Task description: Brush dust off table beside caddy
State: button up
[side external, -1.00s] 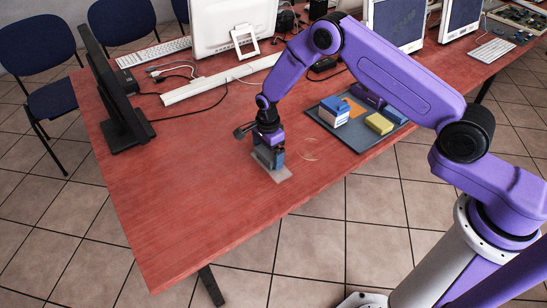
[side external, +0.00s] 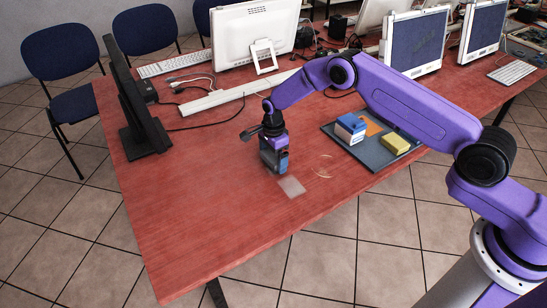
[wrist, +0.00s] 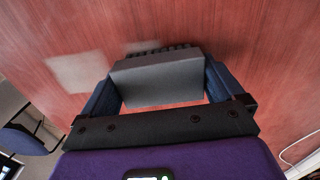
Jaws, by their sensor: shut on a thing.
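My gripper (side external: 274,158) is low over the table, shut on a grey block-shaped brush. In the wrist view the brush (wrist: 156,82) sits between the two blue fingers, with a row of dark bristles along its far edge. A pale dust patch (side external: 291,186) lies on the red table just in front of the gripper; in the wrist view the dust patch (wrist: 82,72) is left of the brush. A fainter smear (wrist: 143,47) shows beside the bristles. The grey caddy tray (side external: 372,162) is to the right of the gripper. I cannot tell whether the bristles touch the table.
The tray holds a blue-and-white box (side external: 350,129), a yellow block (side external: 396,143) and an orange piece. A faint ring mark (side external: 323,167) lies between gripper and tray. A black monitor (side external: 140,110) stands at left; a white bar (side external: 220,101) and cables lie behind. The front-left table is clear.

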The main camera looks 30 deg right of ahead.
jog(key=shift+s, duration=7.2)
jog(key=shift+s+r, duration=0.15)
notch_tip(320, 180, up, 8)
